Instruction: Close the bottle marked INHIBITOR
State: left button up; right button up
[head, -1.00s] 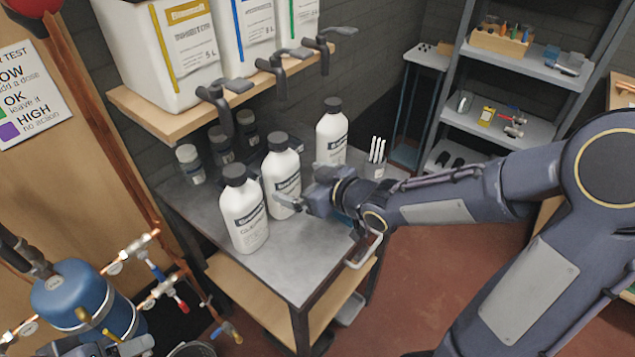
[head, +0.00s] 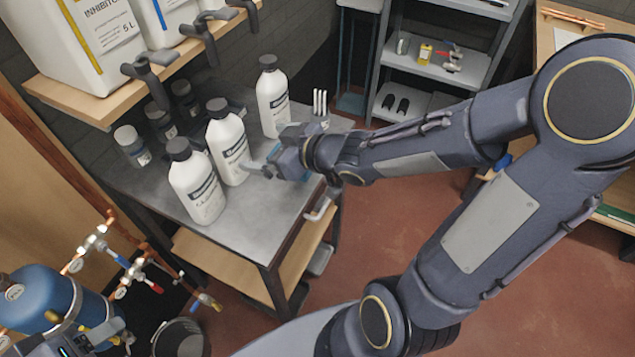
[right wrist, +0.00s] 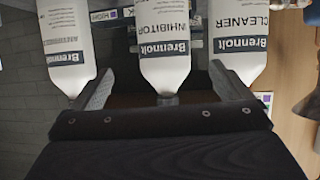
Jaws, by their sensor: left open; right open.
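The INHIBITOR bottle (head: 227,148) is the middle of three white bottles on the grey trolley top. It stands upright with a black cap (head: 217,105) on its top; I cannot tell how tight. Its label shows upside down in the right wrist view (right wrist: 165,45). My right gripper (head: 258,168) is open and empty, just right of this bottle. I cannot make out my left gripper.
The CLEANER bottle (head: 197,188) stands close in front, and another white bottle (head: 272,100) stands behind. Small dark-capped jars (head: 160,120) stand at the back left. A shelf with taps (head: 150,75) overhangs the rear. The trolley's front right top (head: 255,225) is clear.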

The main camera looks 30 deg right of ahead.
jog(key=s+d+m+g+h, duration=0.2)
jog(key=s+d+m+h, duration=0.3)
jog(key=s+d, duration=0.3)
jog(key=s+a+m+g+y, duration=0.2)
jog(key=s+a+g, duration=0.2)
jog(key=s, duration=0.8)
jog(key=shift+s+r+y, duration=0.3)
jog(key=shift+s, duration=0.05)
jog(key=shift+a, duration=0.15)
